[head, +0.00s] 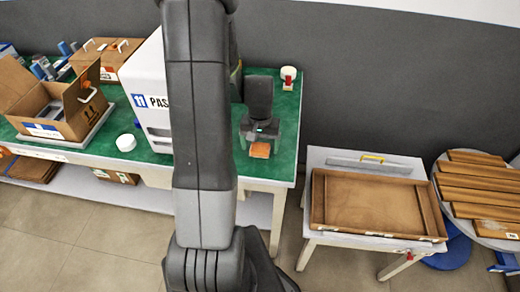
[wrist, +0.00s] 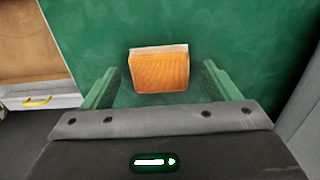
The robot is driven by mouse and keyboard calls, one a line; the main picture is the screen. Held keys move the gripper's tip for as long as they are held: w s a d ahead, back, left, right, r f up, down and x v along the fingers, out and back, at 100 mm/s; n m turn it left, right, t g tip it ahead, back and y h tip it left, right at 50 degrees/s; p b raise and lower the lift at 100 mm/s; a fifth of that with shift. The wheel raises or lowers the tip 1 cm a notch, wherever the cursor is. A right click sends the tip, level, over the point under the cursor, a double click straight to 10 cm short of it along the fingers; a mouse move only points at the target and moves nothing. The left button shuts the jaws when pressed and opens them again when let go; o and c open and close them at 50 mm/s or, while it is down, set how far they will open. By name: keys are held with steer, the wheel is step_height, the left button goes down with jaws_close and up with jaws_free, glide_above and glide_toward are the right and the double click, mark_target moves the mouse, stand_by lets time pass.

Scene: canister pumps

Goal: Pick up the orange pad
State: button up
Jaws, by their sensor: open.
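The orange pad (wrist: 160,72) is a small block with a ribbed orange face and a pale edge. It lies on the green table top (head: 283,125) near the front right corner, and also shows in the head view (head: 260,150). My gripper (wrist: 158,82) is open above the table, with one green finger on each side of the pad in the wrist view. Clear gaps show between the pad and both fingers. In the head view my gripper (head: 260,140) is right behind the pad. Whether the fingertips are level with the pad is hard to tell.
A white PAS-marked machine (head: 148,95) stands left of my arm. A white round lid (head: 126,142) and an open cardboard box (head: 60,105) are further left. A red-and-white item (head: 288,80) stands at the back right. A side table with a wooden tray (head: 370,203) stands to the right.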

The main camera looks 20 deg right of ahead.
mark_target(260, 147)
steer(key=c, duration=1.1)
steer(key=shift+r, duration=0.1)
steer(key=shift+c, duration=0.2)
step_height(260, 147, up, 10)
steer(key=shift+o, duration=1.3)
steer(key=shift+c, duration=0.5)
